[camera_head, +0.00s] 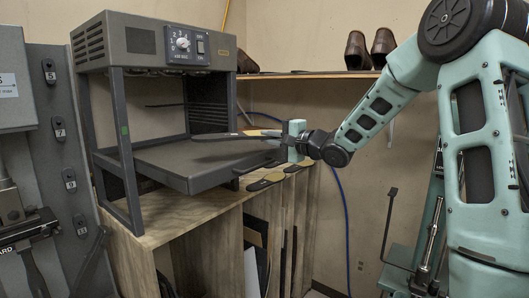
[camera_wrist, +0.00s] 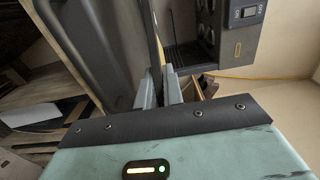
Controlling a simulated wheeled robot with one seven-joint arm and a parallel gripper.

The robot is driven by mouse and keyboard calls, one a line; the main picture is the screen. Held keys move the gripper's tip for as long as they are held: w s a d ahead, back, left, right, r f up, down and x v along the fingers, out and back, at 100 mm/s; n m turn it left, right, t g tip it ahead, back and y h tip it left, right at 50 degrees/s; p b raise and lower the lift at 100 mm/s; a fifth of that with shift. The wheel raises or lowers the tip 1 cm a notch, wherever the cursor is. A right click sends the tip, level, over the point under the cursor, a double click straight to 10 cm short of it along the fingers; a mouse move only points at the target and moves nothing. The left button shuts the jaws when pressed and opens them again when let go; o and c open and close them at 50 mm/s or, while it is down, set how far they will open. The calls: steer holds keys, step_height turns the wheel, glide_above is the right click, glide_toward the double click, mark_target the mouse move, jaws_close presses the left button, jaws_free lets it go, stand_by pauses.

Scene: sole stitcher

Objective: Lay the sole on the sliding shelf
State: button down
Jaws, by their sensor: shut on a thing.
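The sliding shelf (camera_head: 190,160) is a dark grey flat tray, pulled forward from the lower part of the grey machine. It also fills the left of the wrist view (camera_wrist: 90,45). My gripper (camera_head: 276,148) is at the shelf's right side and is shut on a sole (camera_head: 232,136). The sole is thin and dark, with a tan part, and reaches left from the fingers over the shelf's rear right part. In the wrist view the sole shows edge-on (camera_wrist: 155,40) between the two grey fingers (camera_wrist: 160,88). I cannot tell whether it touches the shelf.
The machine's control box (camera_head: 160,45) overhangs the shelf on posts. More soles (camera_head: 265,181) lie on the wooden cabinet (camera_head: 190,215) beside the shelf. Brown shoes (camera_head: 357,50) stand on a wall shelf behind. The visible shelf surface is otherwise bare.

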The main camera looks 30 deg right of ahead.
steer(key=shift+f+p, duration=0.55)
steer(key=shift+f, duration=1.8)
steer(key=shift+f, duration=0.35)
steer(key=c, duration=1.5)
jaws_free()
steer(key=shift+s+f, duration=0.1)
steer(key=b+v, duration=0.1)
steer(key=v, duration=0.3)
steer(key=b+v, duration=0.1)
steer(key=v, duration=0.3)
steer(key=r+b+v, duration=0.1)
steer(key=v, duration=0.3)
steer(key=shift+b, duration=0.35)
